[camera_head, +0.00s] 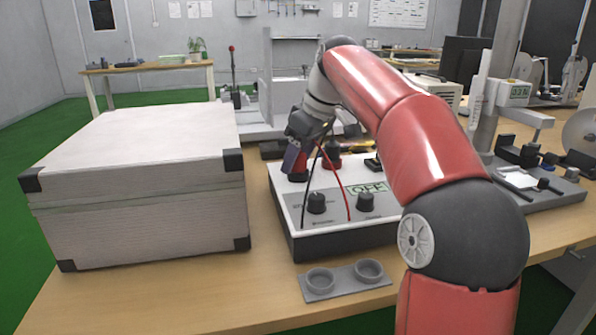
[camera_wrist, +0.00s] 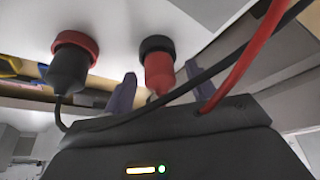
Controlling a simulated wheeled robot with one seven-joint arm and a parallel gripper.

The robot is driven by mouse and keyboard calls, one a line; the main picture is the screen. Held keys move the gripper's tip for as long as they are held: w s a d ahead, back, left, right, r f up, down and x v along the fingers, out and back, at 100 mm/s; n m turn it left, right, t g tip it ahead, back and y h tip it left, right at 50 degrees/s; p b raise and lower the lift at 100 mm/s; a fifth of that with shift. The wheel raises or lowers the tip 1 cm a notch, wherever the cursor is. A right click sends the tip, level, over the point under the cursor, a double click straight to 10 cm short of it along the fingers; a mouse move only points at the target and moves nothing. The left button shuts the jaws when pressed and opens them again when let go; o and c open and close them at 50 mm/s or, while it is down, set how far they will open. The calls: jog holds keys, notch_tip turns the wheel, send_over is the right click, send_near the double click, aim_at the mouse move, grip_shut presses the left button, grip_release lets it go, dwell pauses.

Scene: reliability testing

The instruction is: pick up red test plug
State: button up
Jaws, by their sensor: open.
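The red test plug (camera_wrist: 157,72) sits in a black socket on the white-topped power unit (camera_head: 284,190). In the wrist view it stands between the two purplish fingers of my open gripper (camera_wrist: 160,82), with gaps to both sides. A red cable and a black cable cross the wrist view in front of the gripper. A black plug (camera_wrist: 68,70) sits in a red socket to the left, outside the fingers. In the head view my gripper (camera_head: 294,160) is low over the unit's left part and hides most of the red plug.
A large pale case (camera_head: 140,190) stands close on the left of the unit. A grey holder with two round cups (camera_head: 344,281) lies in front of it on the wooden table (camera_head: 200,300). A test stand (camera_head: 540,195) stands on the right. Two black knobs (camera_head: 317,203) rise from the unit.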

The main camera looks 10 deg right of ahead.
jog(key=shift+f, duration=0.1)
jog(key=c, duration=1.1)
